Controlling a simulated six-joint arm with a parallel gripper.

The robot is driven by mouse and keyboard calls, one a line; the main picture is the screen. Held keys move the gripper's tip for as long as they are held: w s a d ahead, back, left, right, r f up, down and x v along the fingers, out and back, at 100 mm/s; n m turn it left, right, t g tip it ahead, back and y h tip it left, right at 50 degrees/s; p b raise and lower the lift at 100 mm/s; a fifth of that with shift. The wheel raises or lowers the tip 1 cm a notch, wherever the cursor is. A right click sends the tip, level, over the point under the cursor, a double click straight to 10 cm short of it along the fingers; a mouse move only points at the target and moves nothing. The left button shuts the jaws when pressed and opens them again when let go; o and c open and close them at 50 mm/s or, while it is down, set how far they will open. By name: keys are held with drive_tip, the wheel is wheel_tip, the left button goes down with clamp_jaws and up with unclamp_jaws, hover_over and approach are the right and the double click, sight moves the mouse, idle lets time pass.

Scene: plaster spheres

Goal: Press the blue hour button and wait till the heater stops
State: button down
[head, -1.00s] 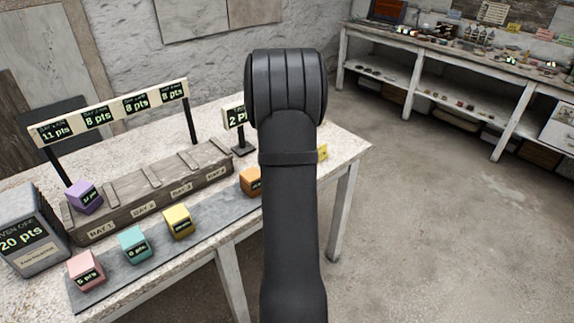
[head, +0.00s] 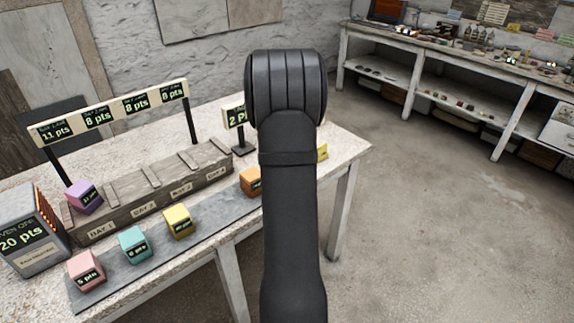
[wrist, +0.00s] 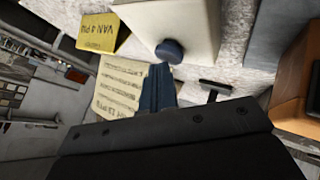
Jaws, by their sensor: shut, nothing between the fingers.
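The blue button (wrist: 170,50) is a round knob on a cream box (wrist: 205,22) in the wrist view. My gripper (wrist: 160,70) is shut and empty, its dark fingertips right beside the button. I cannot tell whether they touch it. In the head view my arm hides the button and my gripper. The heater appears to be the grey oven box (head: 30,230) at the left edge of the table. Its right side glows orange, and its front label reads "20 pts", with a line above that seems to say oven off.
A purple cube (head: 84,197) sits on the long wooden bay box (head: 150,190). Pink (head: 85,270), teal (head: 133,244), yellow (head: 179,221) and orange (head: 251,181) cubes stand on a grey strip (head: 212,212).

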drive_tip(key=shift+r, duration=0.7)
drive_tip(key=shift+r, duration=0.15)
drive_tip(key=shift+r, duration=2.35)
drive_tip(key=shift+f, duration=0.15)
drive_tip(key=shift+r, duration=2)
